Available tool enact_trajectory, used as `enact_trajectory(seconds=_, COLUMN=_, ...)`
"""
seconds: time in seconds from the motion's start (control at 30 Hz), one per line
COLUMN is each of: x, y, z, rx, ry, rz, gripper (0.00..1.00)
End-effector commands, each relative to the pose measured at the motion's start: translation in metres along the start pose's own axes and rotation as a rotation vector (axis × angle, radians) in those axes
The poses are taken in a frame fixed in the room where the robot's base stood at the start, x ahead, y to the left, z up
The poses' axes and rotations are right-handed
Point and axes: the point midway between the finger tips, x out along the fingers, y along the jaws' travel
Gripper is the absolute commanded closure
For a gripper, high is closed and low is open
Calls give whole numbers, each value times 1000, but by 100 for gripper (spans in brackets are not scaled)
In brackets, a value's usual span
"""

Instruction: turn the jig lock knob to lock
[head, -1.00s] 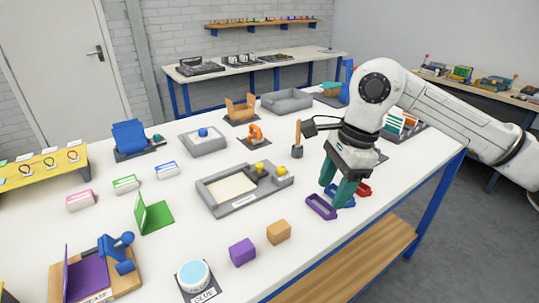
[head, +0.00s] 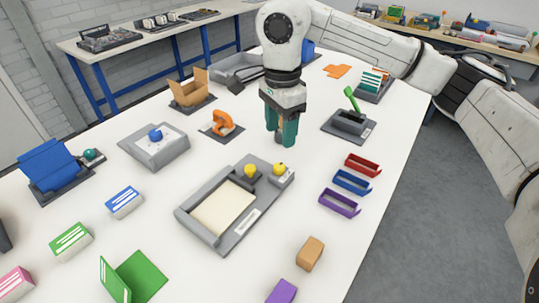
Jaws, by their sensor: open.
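The grey jig (head: 189,216) lies mid-table with a cream panel (head: 222,208) in it. Two yellow knobs show at its far right end: a left one (head: 250,171) and a right one (head: 280,169). I cannot tell which is the lock knob or read its setting. My gripper (head: 282,139), with teal fingers, points down behind the jig's far end, apart from both knobs. It is open. A small dark grey thing shows between the fingers, mostly hidden; I cannot tell whether they touch it.
An orange clamp-like piece (head: 222,123) stands left of my gripper. A grey block with a green lever (head: 350,120) is to its right. Red (head: 362,165), blue (head: 351,182) and purple (head: 339,202) trays lie right of the jig. An orange-brown block (head: 310,253) sits in front.

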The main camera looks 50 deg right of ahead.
Motion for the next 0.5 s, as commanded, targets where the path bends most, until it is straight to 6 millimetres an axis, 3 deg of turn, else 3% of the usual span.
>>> enact_trajectory(seconds=0.5, x=83, y=1, z=1, rx=0, ry=-3, rz=2, gripper=43)
